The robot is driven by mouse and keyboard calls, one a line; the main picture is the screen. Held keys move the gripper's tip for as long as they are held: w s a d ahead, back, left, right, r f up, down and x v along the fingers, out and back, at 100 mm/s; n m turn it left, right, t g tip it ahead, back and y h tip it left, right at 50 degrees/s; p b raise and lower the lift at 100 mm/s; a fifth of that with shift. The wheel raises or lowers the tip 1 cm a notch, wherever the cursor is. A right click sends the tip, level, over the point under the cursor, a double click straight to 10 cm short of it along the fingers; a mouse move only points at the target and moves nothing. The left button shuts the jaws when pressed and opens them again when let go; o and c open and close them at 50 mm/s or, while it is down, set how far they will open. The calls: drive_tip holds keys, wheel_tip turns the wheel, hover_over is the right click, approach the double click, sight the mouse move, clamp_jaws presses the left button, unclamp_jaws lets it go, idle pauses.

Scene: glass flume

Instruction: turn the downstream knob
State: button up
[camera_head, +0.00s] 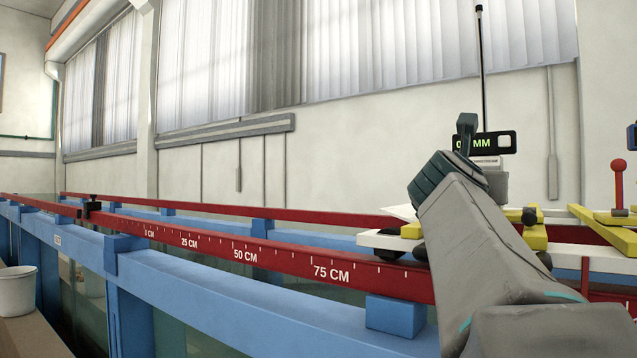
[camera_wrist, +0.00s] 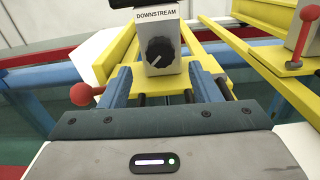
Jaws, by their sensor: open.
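The downstream knob (camera_wrist: 158,50) is a black round knob with a pale pointer line, on the front of a white box (camera_wrist: 170,20) labelled DOWNSTREAM. In the wrist view it lies beyond and between my gripper's fingers (camera_wrist: 162,88), which are apart with nothing between them. The knob is a little ahead of the fingertips and not gripped. In the head view my gripper (camera_head: 466,125) is in front of the gauge's display (camera_head: 483,143), which reads in MM and is partly hidden by a finger. The knob is hidden there behind my gripper.
The box stands on a yellow carriage (camera_wrist: 125,78) across the flume. A red-ball lever (camera_wrist: 82,94) is at the left of my gripper. Another yellow carriage with a red lever (camera_wrist: 303,32) is to the right. A red scaled rail (camera_head: 285,257) runs along the flume.

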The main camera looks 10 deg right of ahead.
drive_tip(key=x, duration=0.6)
drive_tip(key=shift+p, duration=0.35)
drive_tip(key=c, duration=1)
